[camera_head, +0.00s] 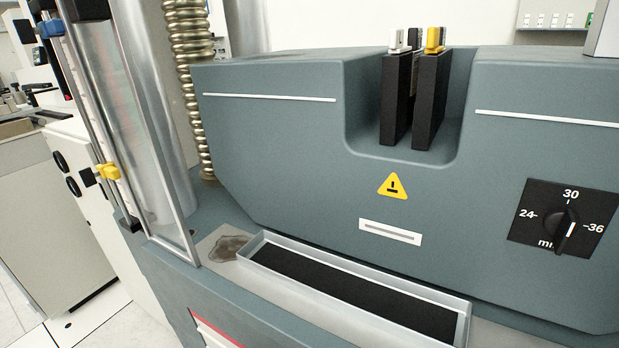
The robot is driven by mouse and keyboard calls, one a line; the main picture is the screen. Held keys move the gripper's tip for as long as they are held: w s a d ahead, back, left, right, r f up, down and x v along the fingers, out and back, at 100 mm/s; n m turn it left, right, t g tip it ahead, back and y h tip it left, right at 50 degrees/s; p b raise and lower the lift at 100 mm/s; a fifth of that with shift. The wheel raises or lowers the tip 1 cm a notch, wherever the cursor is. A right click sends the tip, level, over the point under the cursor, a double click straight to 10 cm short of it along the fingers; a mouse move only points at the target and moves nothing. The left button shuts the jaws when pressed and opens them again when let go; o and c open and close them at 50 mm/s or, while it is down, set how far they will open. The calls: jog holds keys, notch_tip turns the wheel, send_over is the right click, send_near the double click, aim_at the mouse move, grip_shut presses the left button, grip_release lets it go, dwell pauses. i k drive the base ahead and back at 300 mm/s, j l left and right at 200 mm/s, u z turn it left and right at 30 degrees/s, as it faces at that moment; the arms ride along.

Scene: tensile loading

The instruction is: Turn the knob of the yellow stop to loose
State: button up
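The yellow stop (108,171) sits low on the upright rail at the left, beside a clear upright panel. It is small in view. A small dark piece shows just left of it; I cannot tell whether this is its knob. I cannot read any loose or tight marking or the knob's setting. A blue stop (50,28) sits higher on the same upright, near the top left. My gripper does not show in this view.
The clear panel (138,130) stands right of the rail. A grey-green machine body (290,150) fills the right, with a dial (566,232), two black plates (431,100) and a long tray (255,248). A white cabinet (50,210) stands at left, with floor below.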

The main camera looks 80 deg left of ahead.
aim_at(88, 177)
jog(key=i+u, duration=0.15)
jog(key=u, duration=0.3)
jog(key=i+u, duration=0.15)
jog(key=u, duration=0.3)
